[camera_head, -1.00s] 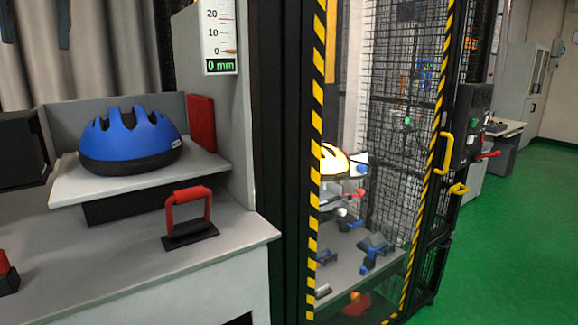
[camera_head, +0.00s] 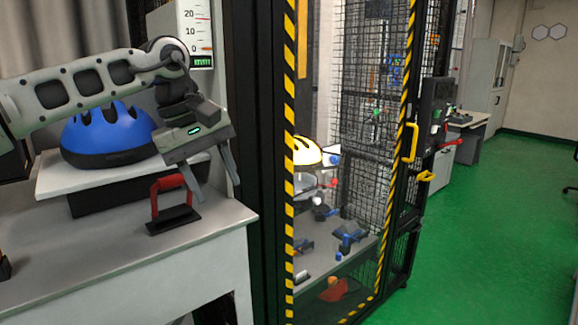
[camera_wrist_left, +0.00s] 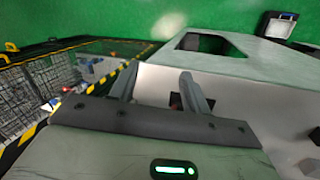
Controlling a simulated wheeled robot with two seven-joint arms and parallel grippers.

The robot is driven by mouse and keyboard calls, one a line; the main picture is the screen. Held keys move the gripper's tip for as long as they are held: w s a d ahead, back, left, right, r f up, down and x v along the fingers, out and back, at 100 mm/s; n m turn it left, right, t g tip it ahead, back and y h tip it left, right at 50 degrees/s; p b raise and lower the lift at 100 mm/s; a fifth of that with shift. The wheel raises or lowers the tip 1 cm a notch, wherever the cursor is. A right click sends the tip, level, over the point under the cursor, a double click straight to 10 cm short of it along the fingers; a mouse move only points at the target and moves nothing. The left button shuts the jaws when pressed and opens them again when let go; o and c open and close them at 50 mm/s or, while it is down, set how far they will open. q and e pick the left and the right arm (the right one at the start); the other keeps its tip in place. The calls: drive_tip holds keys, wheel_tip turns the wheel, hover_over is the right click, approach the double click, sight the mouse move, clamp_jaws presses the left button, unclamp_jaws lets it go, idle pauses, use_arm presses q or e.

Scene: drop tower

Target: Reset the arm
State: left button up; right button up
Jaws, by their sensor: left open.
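My left arm comes in from the left in the head view. Its gripper (camera_head: 217,191) is open and empty, with its fingers pointing down in front of the shelf, beside and a little above the red-handled black block (camera_head: 173,207). In the left wrist view the two fingers of the left gripper (camera_wrist_left: 158,88) stand apart with nothing held between them.
A blue helmet (camera_head: 102,136) sits on a raised shelf (camera_head: 60,183) on the grey bench (camera_head: 70,250), partly behind my arm. A caged tower with striped posts (camera_head: 289,170) stands to the right, holding a yellow helmet (camera_head: 305,152). Green floor (camera_head: 490,230) is clear at right.

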use_arm(q)
drive_tip(key=s+d+f+n+h, duration=0.4)
drive_tip(key=d+n+h, duration=0.2)
drive_tip(key=d, duration=0.2)
drive_tip(key=s+d+f+n+g+h, duration=0.1)
drive_tip(key=s+d+f+n+h, duration=0.35)
drive_tip(key=d+n, duration=0.2)
drive_tip(key=s+d+f+n+h, duration=0.3)
drive_tip(key=d+n+h, duration=0.3)
drive_tip(key=d+h, duration=0.15)
drive_tip(key=a+f+n+t+y, duration=0.6)
drive_tip(key=f+n+t, duration=0.2)
drive_tip(key=n, duration=0.8)
drive_tip(key=a+f+n+t+y, duration=0.55)
drive_tip(key=f+n+t, duration=0.25)
drive_tip(key=n, duration=0.8)
drive_tip(key=s+a+f+n+g+y, duration=0.6)
drive_tip(key=s+a+f+n, duration=0.7)
drive_tip(key=f, duration=0.4)
drive_tip(key=shift+s+a+y, duration=0.35)
drive_tip(key=shift+s+y, duration=0.2)
drive_tip(key=shift+s, duration=0.35)
